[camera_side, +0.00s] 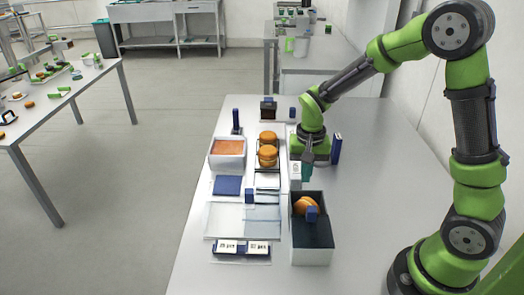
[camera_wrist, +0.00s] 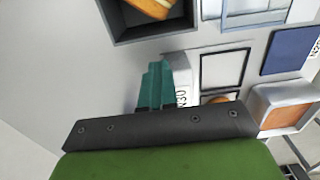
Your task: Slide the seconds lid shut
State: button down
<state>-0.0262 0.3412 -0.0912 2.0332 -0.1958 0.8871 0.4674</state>
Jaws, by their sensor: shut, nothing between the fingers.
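The dark open-topped seconds box (camera_side: 329,254) stands at the front right of the work area, with a filled orange round (camera_side: 302,204) inside at its far end. A small blue block (camera_side: 312,214), seemingly the lid's knob, shows beside the round. A dark flat surface in the nearer part may be the lid or the floor; I cannot tell. The box also shows cut off at the top of the wrist view (camera_wrist: 130,37), with part of the round. My gripper (camera_side: 307,174) has teal fingers, shut and empty, just behind the box and apart from the knob.
A white labelled block (camera_side: 295,172) stands close left of my fingers. Further left are a rack with stacked rounds (camera_side: 268,153), a white tub with orange filling (camera_side: 227,147), a blue square (camera_side: 227,186) and clear trays (camera_side: 224,219). The table right of the box is clear.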

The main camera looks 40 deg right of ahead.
jog(key=shift+w+d, duration=1.45)
jog(key=shift+w+d, duration=3.05)
jog(key=shift+w, duration=0.05)
jog(key=shift+w+d, duration=3.1)
jog(key=shift+d, duration=0.05)
jog(key=c, duration=1.8)
grip_release()
jog(key=o, duration=1.8)
jog(key=shift+c, duration=0.2)
